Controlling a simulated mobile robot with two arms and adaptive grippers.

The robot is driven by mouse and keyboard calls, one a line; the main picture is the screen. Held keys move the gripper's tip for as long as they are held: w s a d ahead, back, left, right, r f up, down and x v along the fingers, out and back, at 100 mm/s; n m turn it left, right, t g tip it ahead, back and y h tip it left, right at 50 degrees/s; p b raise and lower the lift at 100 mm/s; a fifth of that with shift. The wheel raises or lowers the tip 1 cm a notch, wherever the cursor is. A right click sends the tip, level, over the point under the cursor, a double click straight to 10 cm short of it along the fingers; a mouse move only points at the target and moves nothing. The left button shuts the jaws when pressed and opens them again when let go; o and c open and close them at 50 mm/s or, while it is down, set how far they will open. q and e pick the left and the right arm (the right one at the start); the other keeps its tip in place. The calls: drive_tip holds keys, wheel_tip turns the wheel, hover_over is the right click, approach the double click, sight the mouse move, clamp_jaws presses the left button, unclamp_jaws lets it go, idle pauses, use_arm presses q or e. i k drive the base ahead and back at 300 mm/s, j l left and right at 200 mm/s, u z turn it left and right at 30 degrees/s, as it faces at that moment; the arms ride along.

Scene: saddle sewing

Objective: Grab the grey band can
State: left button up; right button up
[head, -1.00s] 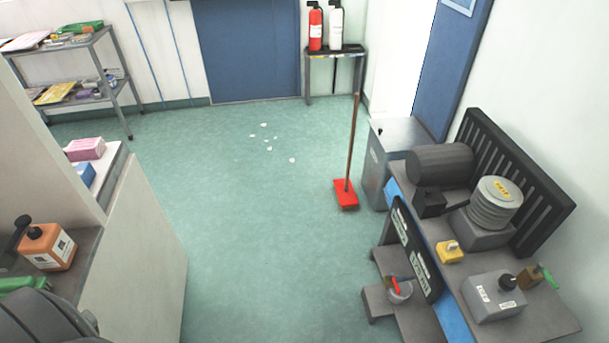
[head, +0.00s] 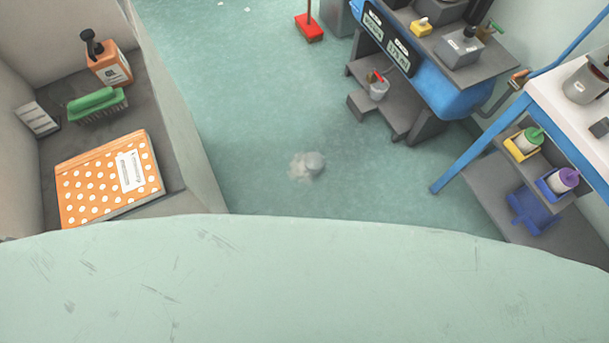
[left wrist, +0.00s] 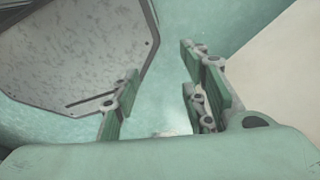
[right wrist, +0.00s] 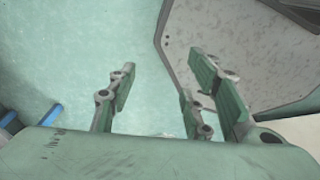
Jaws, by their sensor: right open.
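I cannot pick out a can with a clear grey band in these views. A grey pot with a pale label (head: 586,84) stands on the white tabletop at the right edge of the head view, partly cut off. My left gripper (left wrist: 158,72) is open and empty over the green floor in the left wrist view. My right gripper (right wrist: 162,72) is open and empty in the right wrist view. Neither gripper shows in the head view, and neither touches anything.
A blue-framed table (head: 560,125) stands right, with white bottles on the shelf below its top. A grey bench (head: 410,20) stands upper right. A left counter (head: 150,120) holds a dotted orange book and green brush.

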sight(314, 161)
drive_tip(key=i+l+u, duration=0.2)
drive_tip(key=i+l, duration=0.15)
drive_tip(key=i+l+u, duration=0.45)
drive_tip(key=l, duration=0.4)
drive_tip(key=i, duration=0.1)
